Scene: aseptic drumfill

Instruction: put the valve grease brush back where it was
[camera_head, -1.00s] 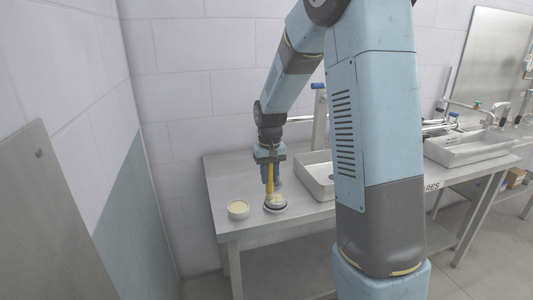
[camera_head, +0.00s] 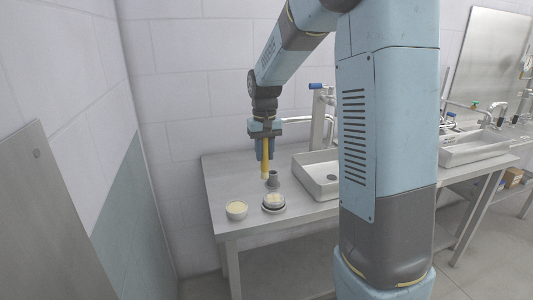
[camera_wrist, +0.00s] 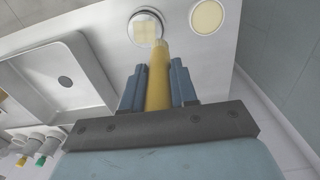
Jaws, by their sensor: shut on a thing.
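The valve grease brush (camera_head: 265,162), a yellow stick, hangs upright in my gripper (camera_head: 265,152), which is shut on it above the left part of the steel bench. In the wrist view the brush (camera_wrist: 157,85) sits between the two blue fingers of my gripper (camera_wrist: 157,72). A small grey cup-like holder (camera_head: 273,180) stands just below the brush's lower end. Whether the tip touches or enters it I cannot tell. The holder is not clearly visible in the wrist view.
A round dish with pale contents (camera_head: 274,206) stands in front of the holder. A bowl of cream-coloured stuff (camera_head: 236,212) is at its left. A sink basin (camera_head: 312,184) lies to the right. The bench (camera_head: 222,178) is clear at back left.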

